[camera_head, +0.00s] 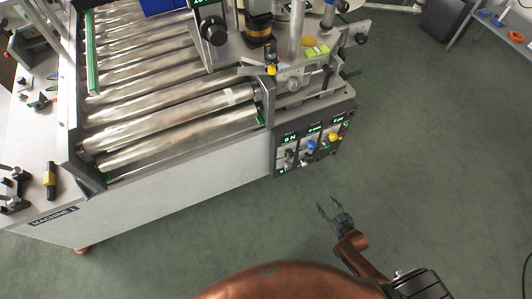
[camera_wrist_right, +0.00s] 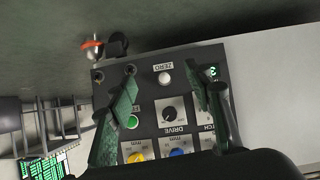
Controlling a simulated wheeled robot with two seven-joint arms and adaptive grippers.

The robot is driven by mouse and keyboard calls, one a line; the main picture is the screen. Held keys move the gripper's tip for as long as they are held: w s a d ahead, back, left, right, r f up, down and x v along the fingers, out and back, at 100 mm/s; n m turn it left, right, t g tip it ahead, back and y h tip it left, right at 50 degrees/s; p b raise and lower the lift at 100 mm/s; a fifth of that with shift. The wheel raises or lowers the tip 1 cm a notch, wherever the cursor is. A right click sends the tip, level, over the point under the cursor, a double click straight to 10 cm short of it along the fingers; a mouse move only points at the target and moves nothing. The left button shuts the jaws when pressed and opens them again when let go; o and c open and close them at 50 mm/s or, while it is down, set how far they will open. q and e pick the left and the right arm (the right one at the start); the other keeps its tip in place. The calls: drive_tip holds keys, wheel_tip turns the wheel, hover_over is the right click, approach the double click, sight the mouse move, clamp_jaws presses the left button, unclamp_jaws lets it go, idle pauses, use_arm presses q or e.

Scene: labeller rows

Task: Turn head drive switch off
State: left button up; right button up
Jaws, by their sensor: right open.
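The control panel (camera_head: 312,138) is on the end of the machine, with small knobs, buttons and green displays. In the right wrist view the panel (camera_wrist_right: 150,90) appears upside down. A black rotary knob (camera_wrist_right: 170,112) there has the word DRIVE beside it; I cannot read whether the full label says head drive, nor its setting. My right gripper (camera_head: 329,204) is open and empty, in front of and below the panel in the head view. In the wrist view its fingers (camera_wrist_right: 168,90) frame the knob and partly cover the panel. My left gripper is not in view.
In the wrist view a white button (camera_wrist_right: 165,77) marked ZERO, a green button (camera_wrist_right: 131,122), a yellow knob (camera_wrist_right: 137,156) and a blue knob (camera_wrist_right: 178,153) surround the black knob. The roller conveyor (camera_head: 165,80) extends left. Green floor (camera_head: 430,150) is clear at right.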

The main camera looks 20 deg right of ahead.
drive_tip(key=w+r+t+b, duration=0.1)
drive_tip(key=w+t+b, duration=0.3)
drive_tip(key=w, duration=0.5)
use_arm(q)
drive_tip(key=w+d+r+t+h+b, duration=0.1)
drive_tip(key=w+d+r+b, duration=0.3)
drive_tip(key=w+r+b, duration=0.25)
use_arm(e)
drive_tip(key=t+y, duration=0.1)
drive_tip(key=t, duration=0.1)
approach(310, 159)
drive_tip(key=w, duration=0.5)
drive_tip(key=w+b, duration=0.1)
drive_tip(key=w+a, duration=0.1)
drive_tip(key=w, duration=0.1)
drive_tip(key=shift+w+f+b, duration=0.25)
drive_tip(key=shift+w+b, duration=0.15)
drive_tip(key=shift+w+r, duration=0.1)
drive_tip(key=shift+w, duration=0.7)
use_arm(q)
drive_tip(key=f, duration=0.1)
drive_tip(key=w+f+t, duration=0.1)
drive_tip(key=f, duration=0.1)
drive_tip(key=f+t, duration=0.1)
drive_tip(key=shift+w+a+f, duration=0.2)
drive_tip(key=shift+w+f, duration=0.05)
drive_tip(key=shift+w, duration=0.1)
use_arm(e)
drive_tip(key=shift+c, duration=0.3)
